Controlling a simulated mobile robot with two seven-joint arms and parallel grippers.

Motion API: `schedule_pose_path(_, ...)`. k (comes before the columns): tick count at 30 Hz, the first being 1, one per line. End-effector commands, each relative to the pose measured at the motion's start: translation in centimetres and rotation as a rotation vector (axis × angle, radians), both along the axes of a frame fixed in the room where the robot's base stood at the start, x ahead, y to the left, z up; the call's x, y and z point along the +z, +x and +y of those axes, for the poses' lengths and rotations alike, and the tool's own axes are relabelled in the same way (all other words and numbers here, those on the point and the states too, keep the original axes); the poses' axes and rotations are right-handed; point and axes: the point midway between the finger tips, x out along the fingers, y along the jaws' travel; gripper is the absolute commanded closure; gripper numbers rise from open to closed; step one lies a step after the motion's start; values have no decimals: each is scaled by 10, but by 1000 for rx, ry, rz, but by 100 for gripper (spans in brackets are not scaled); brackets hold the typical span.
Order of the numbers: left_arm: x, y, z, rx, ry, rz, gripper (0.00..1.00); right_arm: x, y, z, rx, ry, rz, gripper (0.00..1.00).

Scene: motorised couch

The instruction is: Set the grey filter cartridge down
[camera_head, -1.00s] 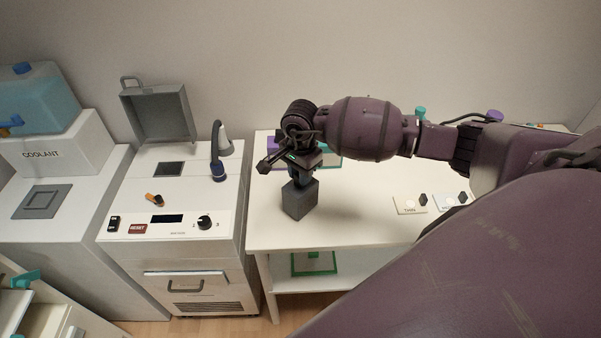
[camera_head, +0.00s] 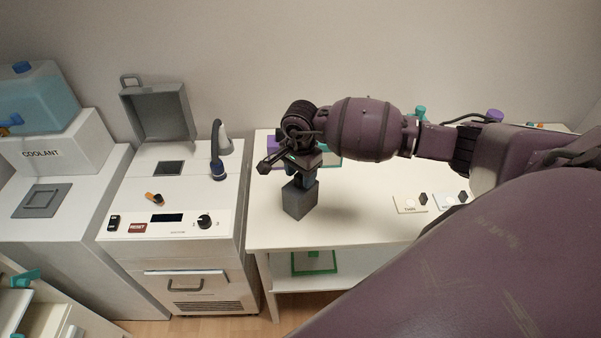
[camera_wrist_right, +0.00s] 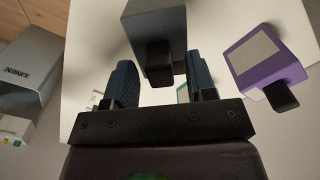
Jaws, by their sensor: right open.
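The grey filter cartridge (camera_head: 299,199) stands upright on the white table near its left end, as the head view shows. My right gripper (camera_head: 304,177) is directly above it, pointing down. In the right wrist view the cartridge (camera_wrist_right: 157,30) has a dark handle (camera_wrist_right: 158,72) that lies between the two blue finger pads of my right gripper (camera_wrist_right: 160,85). The fingers are open, with a gap on both sides of the handle. My left gripper is not in view.
A purple cartridge (camera_wrist_right: 262,58) stands close by on the table. The white machine (camera_head: 185,190) with its raised grey lid (camera_head: 160,112) is to the left. Small labelled cards (camera_head: 410,204) lie to the right. The table's front middle (camera_head: 345,220) is clear.

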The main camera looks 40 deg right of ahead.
Motion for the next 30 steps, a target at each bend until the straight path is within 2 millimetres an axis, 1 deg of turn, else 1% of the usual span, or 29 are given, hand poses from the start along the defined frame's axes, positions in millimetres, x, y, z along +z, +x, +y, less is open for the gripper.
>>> schedule_pose_path(1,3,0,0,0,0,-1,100,4,0,0,0,0,-1,49)
schedule_pose_path(5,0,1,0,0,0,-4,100,22,1,-1,1,-1,-4,49)
schedule_pose_path(15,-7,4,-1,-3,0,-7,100,87,1,-1,0,-1,-3,49)
schedule_pose_path(18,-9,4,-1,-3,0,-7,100,102,1,0,1,0,-3,49)
schedule_pose_path(21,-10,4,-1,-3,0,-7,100,112,1,-1,0,-2,-1,49)
schedule_pose_path(24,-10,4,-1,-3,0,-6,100,118,0,1,-1,3,0,49)
schedule_pose_path(26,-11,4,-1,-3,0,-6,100,117,-2,5,-4,24,6,49)
schedule_pose_path(28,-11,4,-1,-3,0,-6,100,107,-8,19,-20,97,25,49)
schedule_pose_path(29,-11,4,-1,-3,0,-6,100,102,-12,29,-33,146,38,49)
schedule_pose_path(30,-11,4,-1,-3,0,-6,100,93,-19,45,-57,228,61,49)
